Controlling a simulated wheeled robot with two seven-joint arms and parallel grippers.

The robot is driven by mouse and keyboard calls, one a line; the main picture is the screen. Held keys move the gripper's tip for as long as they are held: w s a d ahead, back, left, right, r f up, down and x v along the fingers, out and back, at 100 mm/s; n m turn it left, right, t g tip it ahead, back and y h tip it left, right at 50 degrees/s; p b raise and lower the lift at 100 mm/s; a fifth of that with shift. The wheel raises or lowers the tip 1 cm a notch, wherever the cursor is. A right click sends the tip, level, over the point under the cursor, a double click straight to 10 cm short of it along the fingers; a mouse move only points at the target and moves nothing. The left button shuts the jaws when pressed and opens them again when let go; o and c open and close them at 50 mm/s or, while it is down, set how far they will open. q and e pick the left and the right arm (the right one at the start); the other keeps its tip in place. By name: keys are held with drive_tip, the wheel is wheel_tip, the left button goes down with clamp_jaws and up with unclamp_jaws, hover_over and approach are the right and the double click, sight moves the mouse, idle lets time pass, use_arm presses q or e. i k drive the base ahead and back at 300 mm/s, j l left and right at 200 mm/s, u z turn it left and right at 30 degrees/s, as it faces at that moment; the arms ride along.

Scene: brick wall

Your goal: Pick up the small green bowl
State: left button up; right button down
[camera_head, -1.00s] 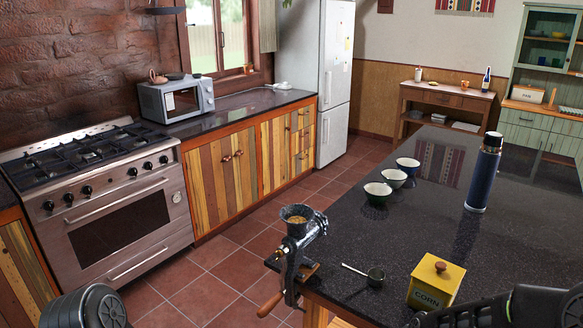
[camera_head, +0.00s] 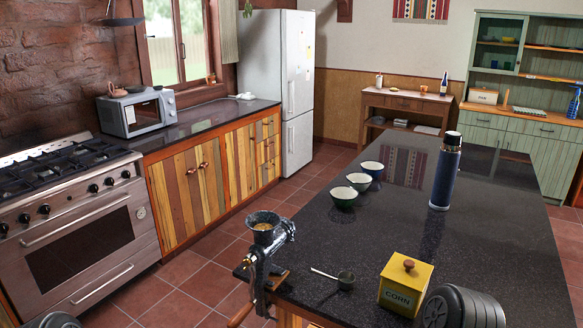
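The small green bowl (camera_head: 344,197) stands upright on the dark countertop (camera_head: 460,247), with a white inside and a dark green outside. It is the nearest of three bowls in a row. A second bowl (camera_head: 359,181) is just behind it and a blue bowl (camera_head: 372,169) is farthest. Parts of my arms show at the bottom edge, left and right of centre. Neither gripper's fingers are visible. Both are well short of the bowls.
A tall blue flask (camera_head: 446,172) stands right of the bowls. A meat grinder (camera_head: 264,250) is fixed at the counter's near left corner. A scoop (camera_head: 344,280) and a yellow corn box (camera_head: 405,284) lie nearer. The tiled floor (camera_head: 192,270) is clear between stove and counter.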

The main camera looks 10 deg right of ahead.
sight(343, 196)
drive_tip(key=i+j+u, duration=0.15)
drive_tip(key=u, duration=0.25)
drive_tip(key=i+u, duration=0.6)
drive_tip(key=u, duration=0.15)
drive_tip(key=i+u, duration=0.4)
drive_tip(key=i, duration=0.6)
drive_tip(key=i+z, duration=0.5)
drive_tip(key=i+j+z, duration=0.25)
drive_tip(key=i+z, duration=0.4)
drive_tip(key=z, duration=0.3)
drive_tip(key=i+z, duration=0.1)
drive_tip(key=z, duration=0.35)
drive_tip(key=i+j+z, duration=0.1)
drive_tip(key=z, duration=0.35)
drive_tip(key=i+j+z, duration=0.1)
drive_tip(key=z, duration=0.35)
drive_tip(key=i+j+z, duration=0.1)
drive_tip(key=z, duration=0.35)
drive_tip(key=j+z, duration=0.25)
drive_tip(key=z, duration=0.2)
drive_tip(key=i+j+z, duration=0.15)
drive_tip(key=j+z, duration=0.2)
drive_tip(key=z, duration=0.15)
drive_tip(key=j+z, duration=0.45)
drive_tip(key=i+j+z, duration=0.1)
drive_tip(key=j+z, duration=0.2)
drive_tip(key=z, duration=0.2)
drive_tip(key=k+j+z, duration=0.1)
drive_tip(key=j+z, duration=0.35)
